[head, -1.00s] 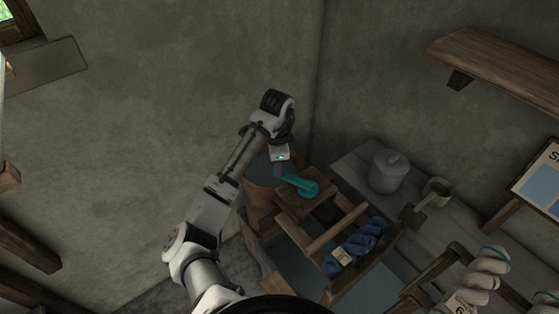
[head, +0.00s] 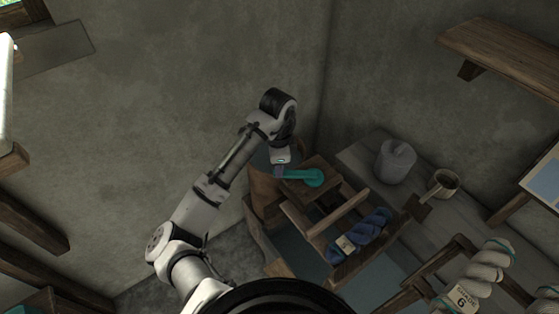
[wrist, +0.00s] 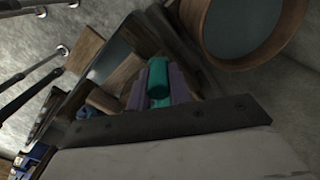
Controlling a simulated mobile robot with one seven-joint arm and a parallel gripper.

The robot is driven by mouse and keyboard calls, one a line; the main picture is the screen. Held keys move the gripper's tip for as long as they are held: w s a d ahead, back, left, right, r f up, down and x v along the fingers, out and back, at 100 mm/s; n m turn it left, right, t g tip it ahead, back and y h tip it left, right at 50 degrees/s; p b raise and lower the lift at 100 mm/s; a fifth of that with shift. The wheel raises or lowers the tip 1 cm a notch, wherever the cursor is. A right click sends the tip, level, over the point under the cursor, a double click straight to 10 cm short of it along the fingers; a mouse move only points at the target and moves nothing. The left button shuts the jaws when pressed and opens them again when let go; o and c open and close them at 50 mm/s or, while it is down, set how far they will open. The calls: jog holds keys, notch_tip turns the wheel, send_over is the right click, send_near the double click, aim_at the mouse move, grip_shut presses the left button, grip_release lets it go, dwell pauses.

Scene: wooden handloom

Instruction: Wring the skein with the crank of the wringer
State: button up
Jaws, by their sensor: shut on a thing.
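The teal crank (head: 303,177) sits on top of the wooden wringer frame (head: 327,213), its arm pointing left from its round hub. My gripper (head: 279,171) is at the crank's outer left end. In the wrist view the purple fingers of my gripper (wrist: 158,92) are closed on the teal crank handle (wrist: 158,76), one on each side. A blue skein (head: 371,230) with a pale label lies across the wooden frame, right of and below the crank. How the skein is fixed to the wringer cannot be made out.
A grey lidded pot (head: 395,162) and a small cup-like vessel (head: 443,183) stand on the bench behind. A round wooden tub (wrist: 205,25) is close to my gripper. Walls stand behind and left.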

jog(key=shift+s+f, duration=0.1)
jog(key=shift+s, duration=1.6)
jog(key=shift+s+d, duration=0.35)
jog(key=shift+s, duration=0.45)
jog(key=shift+s+d+f, duration=0.15)
jog(key=shift+f, duration=0.05)
jog(key=o, duration=1.1)
jog(key=shift+s+r, duration=0.2)
jog(key=shift+s, duration=0.05)
jog(key=shift+c, duration=0.2)
jog(key=o, duration=0.9)
jog(key=shift+w, duration=0.2)
jog(key=shift+r, duration=0.1)
